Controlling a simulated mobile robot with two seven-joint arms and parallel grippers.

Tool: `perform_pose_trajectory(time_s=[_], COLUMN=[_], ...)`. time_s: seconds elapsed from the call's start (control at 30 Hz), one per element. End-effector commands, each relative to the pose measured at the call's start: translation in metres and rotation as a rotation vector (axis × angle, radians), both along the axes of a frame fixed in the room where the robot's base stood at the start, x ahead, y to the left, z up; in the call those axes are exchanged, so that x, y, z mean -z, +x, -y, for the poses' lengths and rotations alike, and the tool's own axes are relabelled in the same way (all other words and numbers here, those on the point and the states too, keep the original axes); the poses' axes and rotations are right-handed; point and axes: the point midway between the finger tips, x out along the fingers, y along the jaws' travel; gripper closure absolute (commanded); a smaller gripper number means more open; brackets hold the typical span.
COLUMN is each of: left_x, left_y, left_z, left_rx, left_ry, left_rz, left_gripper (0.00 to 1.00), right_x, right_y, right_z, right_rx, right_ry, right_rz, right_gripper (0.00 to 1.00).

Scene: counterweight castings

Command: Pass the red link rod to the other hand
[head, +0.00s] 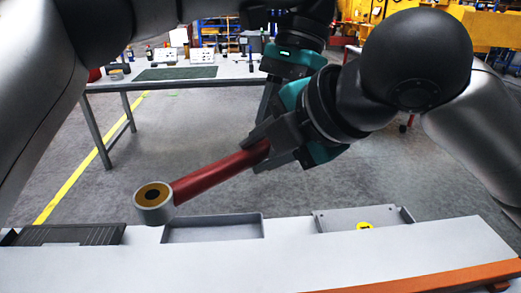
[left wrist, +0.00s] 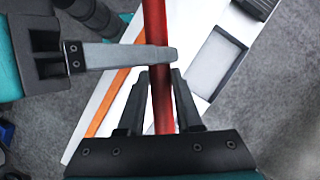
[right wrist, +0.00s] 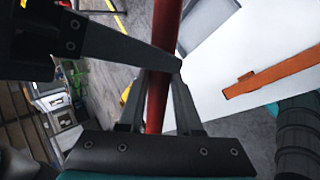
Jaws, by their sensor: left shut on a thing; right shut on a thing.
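The red link rod (head: 220,172) is held in the air above the bench, slanting down to the left. Its free end is a grey ring (head: 153,203) with a brass-coloured bushing. Its other end is hidden among my two grippers. My right gripper (head: 262,143) is shut on the rod. In the right wrist view its fingers (right wrist: 158,85) straddle the red bar. My left gripper, close beside it, is also shut on the rod, with its fingers (left wrist: 160,80) on both sides of the bar in the left wrist view. In each wrist view the other gripper's finger crosses the rod.
On the white bench (head: 270,262) are a shallow grey tray (head: 213,230), a dark ribbed tray (head: 65,236) at left and a grey holder (head: 345,217) with a yellow part at right. An orange strip (head: 430,277) runs along the front right. Another table (head: 240,68) stands behind.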

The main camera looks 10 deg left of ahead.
Motion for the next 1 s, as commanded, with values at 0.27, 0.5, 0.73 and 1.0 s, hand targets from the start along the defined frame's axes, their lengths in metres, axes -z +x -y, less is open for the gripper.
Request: perform_pose_trajectory(time_s=[0.27, 0.5, 0.73, 1.0], left_x=[-0.0024, -0.0026, -0.0019, -0.0009], left_y=[0.0018, 0.002, 0.0015, 0.0009], left_z=[-0.0043, -0.0045, -0.0035, -0.002], left_rx=[-0.004, -0.005, -0.004, -0.002], left_ry=[0.009, 0.008, 0.007, 0.004], left_rz=[0.007, 0.007, 0.005, 0.003], left_gripper=[1.0, 1.0, 0.42, 0.31], right_x=[0.0046, 0.0049, 0.0022, 0.0004], right_y=[-0.002, -0.0022, -0.0013, -0.0005], right_z=[0.0017, 0.0018, 0.0012, 0.0006], right_rx=[-0.003, -0.004, -0.002, -0.001], right_ry=[-0.015, -0.015, -0.008, -0.003], right_rz=[-0.011, -0.012, -0.005, -0.001], right_gripper=[1.0, 1.0, 1.0, 1.0])
